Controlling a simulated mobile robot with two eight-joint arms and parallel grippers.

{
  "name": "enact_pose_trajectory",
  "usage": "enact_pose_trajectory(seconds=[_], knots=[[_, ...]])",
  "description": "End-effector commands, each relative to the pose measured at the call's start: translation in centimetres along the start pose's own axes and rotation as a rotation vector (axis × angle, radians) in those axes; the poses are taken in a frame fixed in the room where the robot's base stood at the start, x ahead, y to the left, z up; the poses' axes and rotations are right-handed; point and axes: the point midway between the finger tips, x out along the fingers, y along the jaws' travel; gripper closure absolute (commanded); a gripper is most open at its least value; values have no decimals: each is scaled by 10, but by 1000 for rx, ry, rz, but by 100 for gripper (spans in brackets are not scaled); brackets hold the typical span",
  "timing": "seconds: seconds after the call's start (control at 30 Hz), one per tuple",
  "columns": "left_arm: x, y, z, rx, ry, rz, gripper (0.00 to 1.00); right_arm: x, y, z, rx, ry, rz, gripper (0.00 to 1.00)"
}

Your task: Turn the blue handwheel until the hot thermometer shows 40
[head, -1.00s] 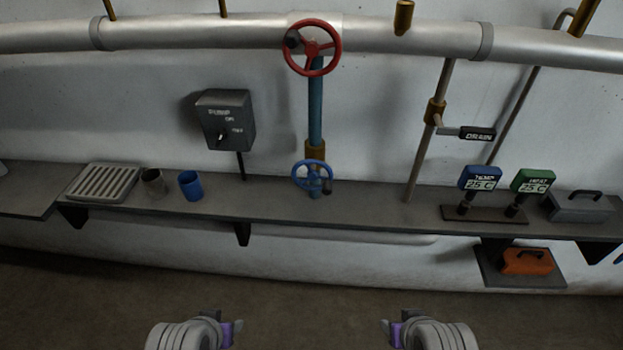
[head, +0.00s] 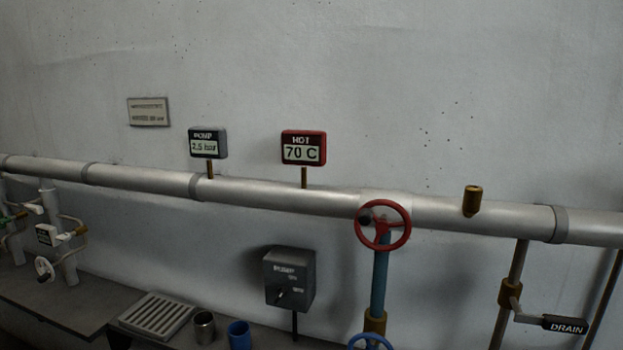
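The blue handwheel (head: 371,342) shows only its top rim at the bottom edge of the head view, low on the blue vertical pipe (head: 380,280). The hot thermometer (head: 303,148) is a red-framed display on a short brass stem above the large horizontal pipe. It reads 70 C. Neither of my grippers is in view now.
A red handwheel (head: 383,226) sits above the blue one. A pump gauge (head: 208,143) reads 2.5 bar. A grey switch box (head: 290,279), a slatted grate (head: 156,316), a metal cup (head: 204,328), a blue cup (head: 239,335) and a drain lever (head: 564,324) are nearby.

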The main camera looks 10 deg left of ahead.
Motion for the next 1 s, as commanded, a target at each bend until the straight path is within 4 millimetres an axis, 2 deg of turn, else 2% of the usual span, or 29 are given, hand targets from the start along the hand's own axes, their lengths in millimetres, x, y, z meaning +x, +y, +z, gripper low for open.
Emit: enact_pose_trajectory(seconds=[0.67, 0.7, 0.77, 1.0], knots=[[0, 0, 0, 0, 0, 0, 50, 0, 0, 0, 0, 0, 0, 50], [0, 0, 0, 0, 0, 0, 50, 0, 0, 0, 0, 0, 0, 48], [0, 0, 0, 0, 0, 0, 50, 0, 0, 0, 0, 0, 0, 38], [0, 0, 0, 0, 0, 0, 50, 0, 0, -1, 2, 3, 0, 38]])
